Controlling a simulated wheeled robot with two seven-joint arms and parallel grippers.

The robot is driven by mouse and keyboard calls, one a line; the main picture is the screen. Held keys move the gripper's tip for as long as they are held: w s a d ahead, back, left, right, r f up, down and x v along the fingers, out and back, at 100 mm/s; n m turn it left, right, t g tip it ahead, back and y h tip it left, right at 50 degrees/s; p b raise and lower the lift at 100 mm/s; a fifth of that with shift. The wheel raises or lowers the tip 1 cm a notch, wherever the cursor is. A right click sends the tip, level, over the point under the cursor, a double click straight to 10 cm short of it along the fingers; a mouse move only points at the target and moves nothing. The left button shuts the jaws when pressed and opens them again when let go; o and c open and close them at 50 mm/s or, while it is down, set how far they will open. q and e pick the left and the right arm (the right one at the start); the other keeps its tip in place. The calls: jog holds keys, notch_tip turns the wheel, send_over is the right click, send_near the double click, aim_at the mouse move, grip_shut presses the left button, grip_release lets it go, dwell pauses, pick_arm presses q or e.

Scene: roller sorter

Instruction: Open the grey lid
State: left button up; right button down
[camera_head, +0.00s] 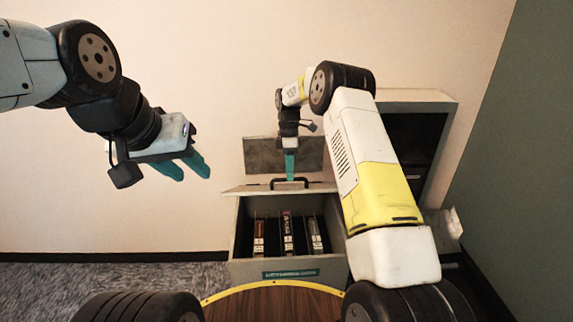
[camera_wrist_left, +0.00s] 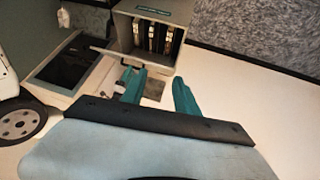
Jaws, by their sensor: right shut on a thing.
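The grey lid (camera_head: 238,189) lies across the top rear of a grey box (camera_head: 240,235) in the head view, seen nearly edge-on, with a black handle (camera_head: 275,183). The box interior shows below it, so the lid looks raised from the opening. My right gripper (camera_head: 290,176) points down with its teal fingers shut on the handle. The lid (camera_wrist_left: 110,48) and box (camera_wrist_left: 180,60) also show in the left wrist view. My left gripper (camera_head: 184,167) is open and empty, up in the air left of the box; its fingers (camera_wrist_left: 158,92) stand apart.
Several dark binders (camera_head: 287,233) stand inside the box. A grey panel (camera_head: 259,155) is behind the lid. A cabinet with a dark opening (camera_head: 418,140) stands at right, partly behind my right arm. A wooden round surface (camera_head: 270,305) is in front. Space left of the box is clear.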

pick_arm(q)
jog(key=c, duration=0.6)
jog(key=shift+w+d+f, duration=0.1)
jog(key=shift+w+f, duration=0.05)
jog(key=shift+w, duration=0.15)
grip_shut()
jog(key=w+d+f+n+g+h, duration=0.3)
jog(key=w+f+n+g+h, duration=0.5)
jog(key=w+f+n, duration=0.7)
jog(key=w+a+f+n+t+h, duration=0.1)
jog(key=w+f+n+t+h, duration=0.2)
jog(key=f, duration=0.4)
jog(key=w+a+f+n+h, duration=0.1)
jog(key=w+f+n+h, duration=0.3)
jog(key=f, duration=0.4)
jog(key=w+a+f+n+t+h, duration=0.1)
jog(key=w+f+n+t+h, duration=0.15)
jog(key=f+n, duration=0.35)
jog(key=w+r+x, duration=0.1)
jog(key=r+x, duration=0.1)
jog(key=x, duration=0.8)
jog(key=shift+w+m+g, duration=0.25)
jog(key=shift+m+g, duration=0.15)
jog(key=shift+g, duration=0.05)
